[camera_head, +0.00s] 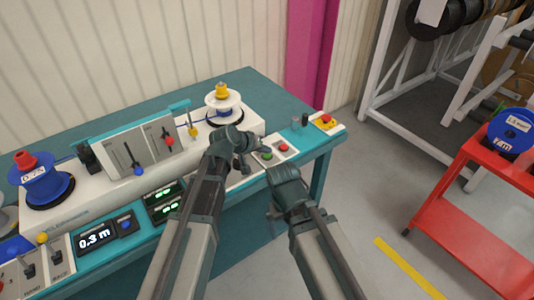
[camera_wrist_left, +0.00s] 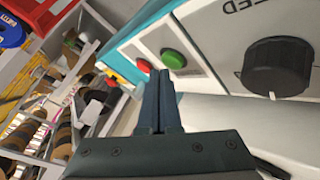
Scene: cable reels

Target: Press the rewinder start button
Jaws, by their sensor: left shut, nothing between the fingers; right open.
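The green button (camera_head: 267,156) sits on a small light panel at the right of the rewinder bench, beside a red button (camera_head: 283,147). In the left wrist view the green button (camera_wrist_left: 174,58) and the red button (camera_wrist_left: 143,65) lie just beyond my fingertips. My left gripper (camera_head: 262,149) is shut and empty, close to the green button; its tips (camera_wrist_left: 160,74) appear between and just short of the two buttons. I cannot tell whether they touch anything. My right gripper (camera_head: 280,198) is open, lower, in front of the bench edge; its fingers are hard to make out.
A black speed knob (camera_wrist_left: 277,67) is beside the buttons. The rewinder carries a blue reel (camera_head: 47,184) and a white reel (camera_head: 223,104). A red cart (camera_head: 485,190) stands at right.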

